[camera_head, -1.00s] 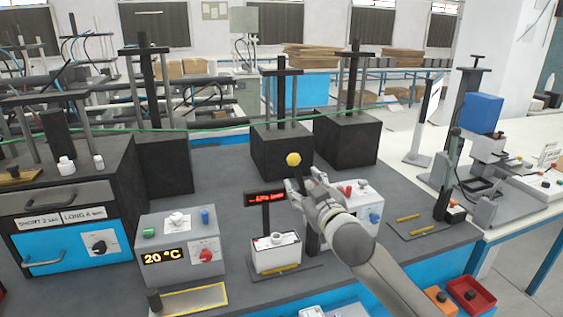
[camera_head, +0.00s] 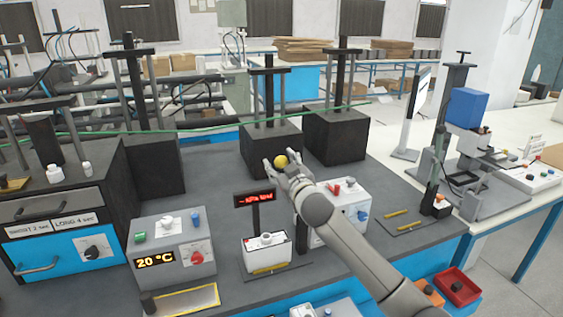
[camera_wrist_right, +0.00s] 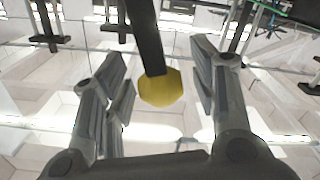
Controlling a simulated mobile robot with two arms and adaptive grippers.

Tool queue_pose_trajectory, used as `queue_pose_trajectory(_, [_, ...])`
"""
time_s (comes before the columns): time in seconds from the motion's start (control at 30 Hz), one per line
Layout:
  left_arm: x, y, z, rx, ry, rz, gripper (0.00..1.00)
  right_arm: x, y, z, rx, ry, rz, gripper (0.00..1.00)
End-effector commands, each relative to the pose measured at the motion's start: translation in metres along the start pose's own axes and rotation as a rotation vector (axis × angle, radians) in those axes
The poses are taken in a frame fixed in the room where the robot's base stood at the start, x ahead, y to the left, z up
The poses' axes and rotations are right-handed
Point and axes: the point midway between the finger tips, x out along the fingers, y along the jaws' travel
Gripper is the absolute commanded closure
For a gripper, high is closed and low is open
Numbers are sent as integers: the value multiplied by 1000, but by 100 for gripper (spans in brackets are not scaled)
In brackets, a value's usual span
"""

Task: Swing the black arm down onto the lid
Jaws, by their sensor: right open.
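A yellow ball knob (camera_head: 281,161) shows at the tips of my right gripper (camera_head: 282,168) in the head view. In the right wrist view the knob (camera_wrist_right: 160,88) sits on the end of a black bar, the black arm (camera_wrist_right: 147,38). The open fingers of my right gripper (camera_wrist_right: 160,75) stand on both sides of the knob with gaps. I cannot tell its depth between them exactly. The lid cannot be made out; my right arm covers part of the bench below the knob. My left gripper is not in view.
A white box (camera_head: 352,193) with red and blue knobs stands partly behind my right arm. A red display (camera_head: 255,199) on a post is close left of it. Black blocks with posts (camera_head: 270,148) stand behind. A grey control box (camera_head: 171,246) is at left.

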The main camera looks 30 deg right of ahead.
Motion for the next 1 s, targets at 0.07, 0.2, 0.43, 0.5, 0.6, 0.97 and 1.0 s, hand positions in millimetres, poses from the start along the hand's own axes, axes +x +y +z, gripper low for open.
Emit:
queue_pose_trajectory(0.07, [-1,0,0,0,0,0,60,3,0,0,0,-1,0,46])
queue_pose_trajectory(0.2, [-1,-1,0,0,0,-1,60,4,0,0,0,0,0,46])
queue_pose_trajectory(0.43, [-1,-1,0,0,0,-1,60,3,0,0,0,0,0,57])
queue_pose_trajectory(0.5, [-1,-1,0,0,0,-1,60,3,0,0,0,0,0,66])
queue_pose_trajectory(0.6, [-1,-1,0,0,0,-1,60,3,0,0,-1,0,0,79])
queue_pose_trajectory(0.97, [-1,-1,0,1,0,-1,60,3,0,0,-2,0,0,100])
queue_pose_trajectory(1.0, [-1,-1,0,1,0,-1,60,3,-1,0,-3,0,0,100])
